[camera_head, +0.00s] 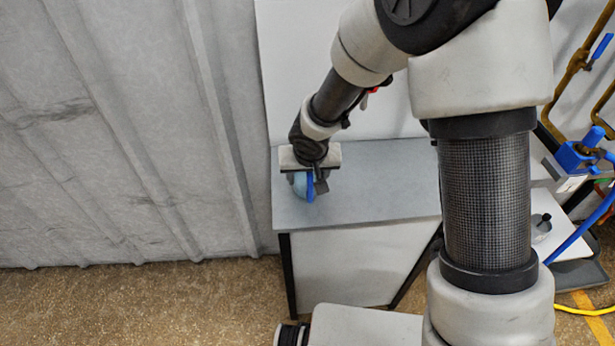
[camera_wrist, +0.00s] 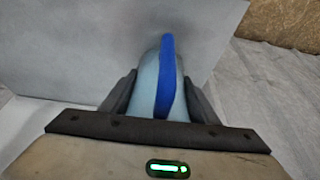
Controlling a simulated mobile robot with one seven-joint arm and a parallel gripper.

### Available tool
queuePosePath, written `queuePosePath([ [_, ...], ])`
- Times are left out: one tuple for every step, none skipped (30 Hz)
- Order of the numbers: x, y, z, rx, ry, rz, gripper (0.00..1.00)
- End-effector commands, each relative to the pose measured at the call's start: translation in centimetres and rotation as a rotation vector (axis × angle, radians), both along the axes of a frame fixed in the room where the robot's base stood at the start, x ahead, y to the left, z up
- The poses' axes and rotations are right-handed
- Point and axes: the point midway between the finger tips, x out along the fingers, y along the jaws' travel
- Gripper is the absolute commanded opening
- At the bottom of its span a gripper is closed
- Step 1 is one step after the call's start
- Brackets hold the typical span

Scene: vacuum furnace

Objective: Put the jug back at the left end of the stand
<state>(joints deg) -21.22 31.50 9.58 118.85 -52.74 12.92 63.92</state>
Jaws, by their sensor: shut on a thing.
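The jug (camera_head: 300,184) is light blue with a darker blue handle, and my gripper partly hides it in the head view. It also shows in the wrist view (camera_wrist: 150,85), between the two dark fingers. My gripper (camera_head: 313,186) is shut on the jug. The stand (camera_head: 385,180) is a grey-topped table with dark legs. The jug is over the left end of its top, near the left edge. I cannot tell whether the jug's base touches the top.
A corrugated grey wall (camera_head: 120,130) is close on the left of the stand. The stand's top to the right of the jug is clear. Blue valves (camera_head: 578,155) and pipes are at the far right, with a yellow hose (camera_head: 585,311) on the floor.

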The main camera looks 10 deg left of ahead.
Motion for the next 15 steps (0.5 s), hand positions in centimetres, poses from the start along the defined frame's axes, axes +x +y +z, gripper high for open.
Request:
queuePosePath([
  [0.04, 0.03, 0.1, 0.0, -0.001, 0.0, 0.19],
  [0.04, 0.03, 0.1, 0.0, -0.001, 0.0, 0.19],
  [0.03, 0.03, 0.01, 0.0, -0.001, 0.0, 0.19],
  [0.03, 0.03, -0.09, 0.0, -0.001, 0.0, 0.19],
  [0.04, 0.03, -0.21, 0.0, -0.001, 0.0, 0.19],
  [0.04, 0.03, -0.33, 0.0, -0.001, 0.0, 0.19],
  [0.04, 0.03, -0.39, 0.0, -0.001, 0.0, 0.19],
  [0.0, 0.01, -0.31, 0.0, 0.0, 0.0, 0.58],
  [-0.01, 0.01, -0.25, 0.0, 0.0, 0.0, 0.65],
  [0.0, 0.01, -0.26, 0.0, 0.0, 0.0, 0.7],
  [-0.01, 0.01, -0.26, 0.0, 0.0, 0.0, 0.73],
  [-0.01, 0.01, -0.26, 0.0, 0.0, 0.0, 0.73],
  [-0.01, 0.01, -0.26, 0.0, 0.0, 0.0, 0.73],
  [-0.01, 0.01, -0.26, 0.0, 0.0, 0.0, 0.73],
  [-0.01, 0.01, -0.26, 0.0, 0.0, 0.0, 0.73],
])
